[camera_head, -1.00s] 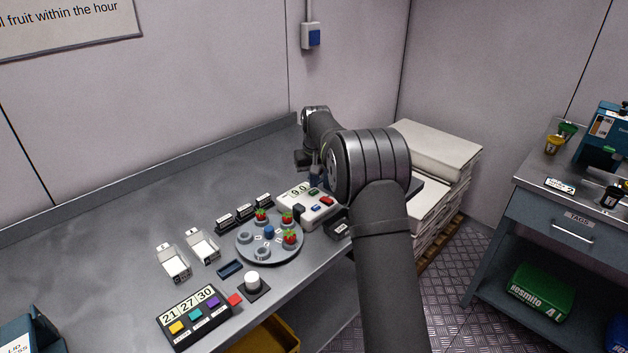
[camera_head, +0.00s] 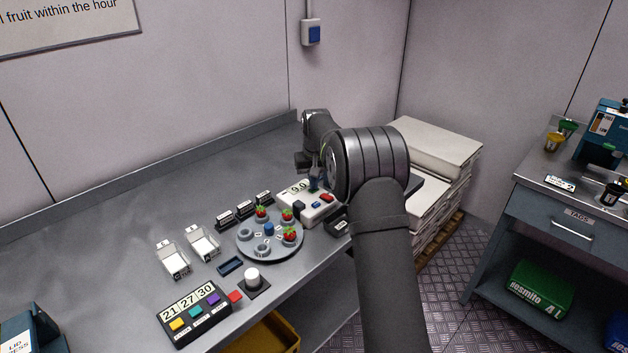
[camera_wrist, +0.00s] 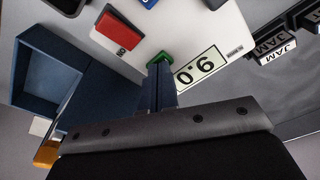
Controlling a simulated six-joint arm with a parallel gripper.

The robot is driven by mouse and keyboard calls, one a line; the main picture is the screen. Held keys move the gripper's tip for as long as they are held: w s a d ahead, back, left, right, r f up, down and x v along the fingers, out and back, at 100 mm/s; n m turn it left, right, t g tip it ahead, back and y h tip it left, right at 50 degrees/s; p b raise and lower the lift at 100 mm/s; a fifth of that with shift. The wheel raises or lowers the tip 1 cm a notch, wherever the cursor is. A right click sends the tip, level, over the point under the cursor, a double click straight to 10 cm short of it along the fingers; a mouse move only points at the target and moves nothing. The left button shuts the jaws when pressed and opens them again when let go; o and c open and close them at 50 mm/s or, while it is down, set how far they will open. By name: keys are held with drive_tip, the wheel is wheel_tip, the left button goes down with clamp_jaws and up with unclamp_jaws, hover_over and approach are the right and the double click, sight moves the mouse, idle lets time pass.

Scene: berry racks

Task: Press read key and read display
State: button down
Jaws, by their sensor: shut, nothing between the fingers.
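A white reader (camera_head: 314,217) stands on the bench; in the wrist view its white top (camera_wrist: 195,28) fills the upper middle. Its display (camera_head: 298,187) reads 9.0, and shows upside down in the wrist view (camera_wrist: 201,67). A green key (camera_wrist: 160,58) sits beside the display. A red key (camera_wrist: 118,33) and a blue key lie farther along. My gripper (camera_wrist: 160,68) is shut and empty, with its fingertips at the green key and partly covering it. I cannot tell whether the key is pushed down.
A round grey plate (camera_head: 283,252) with several strawberries stands close left of the reader. Small black JAM-type blocks (camera_head: 245,209) line up behind it. A keypad box (camera_head: 193,313) showing 21 27 30 is at front left. The bench's back left is clear.

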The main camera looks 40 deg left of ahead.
wheel_tip(320, 180, up, 8)
idle(1.0)
drive_tip(key=s+d+r+m, duration=0.6)
drive_tip(key=s+d, duration=0.1)
drive_tip(key=d, duration=0.3)
drive_tip(key=s+d+r+m+h, duration=0.1)
drive_tip(key=s+d+r+m, duration=0.5)
drive_tip(key=d, duration=0.5)
drive_tip(key=shift+s+d+r+g, duration=0.2)
drive_tip(key=shift+s+g, duration=0.2)
drive_tip(key=shift+s, duration=0.75)
drive_tip(key=c, duration=2.1)
unclamp_jaws()
drive_tip(key=shift+a, duration=0.1)
